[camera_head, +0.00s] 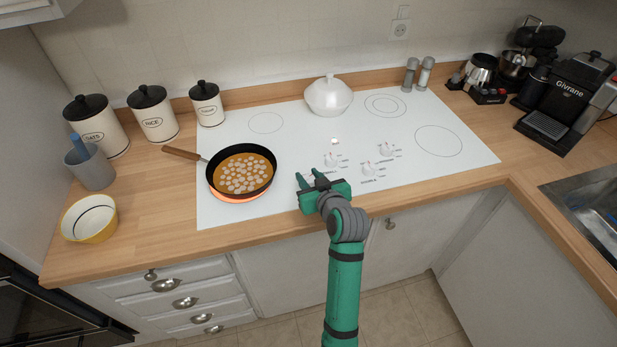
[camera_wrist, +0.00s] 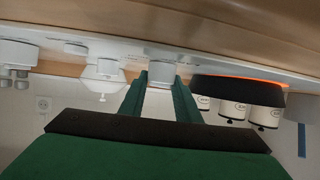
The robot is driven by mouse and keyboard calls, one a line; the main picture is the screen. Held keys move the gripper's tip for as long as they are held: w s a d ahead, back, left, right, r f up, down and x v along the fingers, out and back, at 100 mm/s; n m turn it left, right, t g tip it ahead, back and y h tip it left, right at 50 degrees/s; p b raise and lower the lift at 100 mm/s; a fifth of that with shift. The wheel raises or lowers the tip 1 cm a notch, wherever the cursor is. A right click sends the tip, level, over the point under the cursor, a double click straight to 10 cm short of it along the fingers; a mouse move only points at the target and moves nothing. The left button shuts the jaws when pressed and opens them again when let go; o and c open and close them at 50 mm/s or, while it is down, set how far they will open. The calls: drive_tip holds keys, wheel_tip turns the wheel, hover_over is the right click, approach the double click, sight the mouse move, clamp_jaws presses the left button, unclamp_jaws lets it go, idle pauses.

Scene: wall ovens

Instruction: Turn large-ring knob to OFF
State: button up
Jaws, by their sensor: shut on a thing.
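My gripper (camera_head: 313,178) is low over the front edge of the white cooktop (camera_head: 290,145), right of the pan. In the upside-down wrist view, its green fingers (camera_wrist: 160,82) are shut on a white knob (camera_wrist: 162,70), one finger on each side. The gripper hides this knob in the head view, and its marks cannot be read. Other white knobs (camera_head: 368,169), (camera_head: 331,160) and (camera_head: 386,150) stand to its right and behind. The black frying pan (camera_head: 214,185) sits on the front left ring, which glows orange-red (camera_head: 232,199) under its front edge.
The pan's wooden handle (camera_head: 181,153) points left. A white lidded pot (camera_head: 328,96) stands at the back of the cooktop. Canisters (camera_head: 153,117), a bowl (camera_head: 90,220) and a grey cup (camera_head: 90,170) stand left; a coffee machine (camera_head: 568,95) stands right. The front right ring (camera_head: 438,141) is bare.

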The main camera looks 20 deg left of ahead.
drive_tip(key=n+g+y, duration=0.4)
drive_tip(key=n+g, duration=0.2)
drive_tip(key=shift+w, duration=0.1)
drive_tip(key=n+g+y, duration=0.1)
drive_tip(key=n+g, duration=0.3)
drive_tip(key=g, duration=0.1)
drive_tip(key=shift+a+n, duration=0.1)
drive_tip(key=shift+n, duration=0.2)
drive_tip(key=shift+n+g, duration=0.9)
drive_tip(key=shift+g, duration=0.2)
drive_tip(key=o, duration=1)
drive_tip(key=shift+o, duration=0.2)
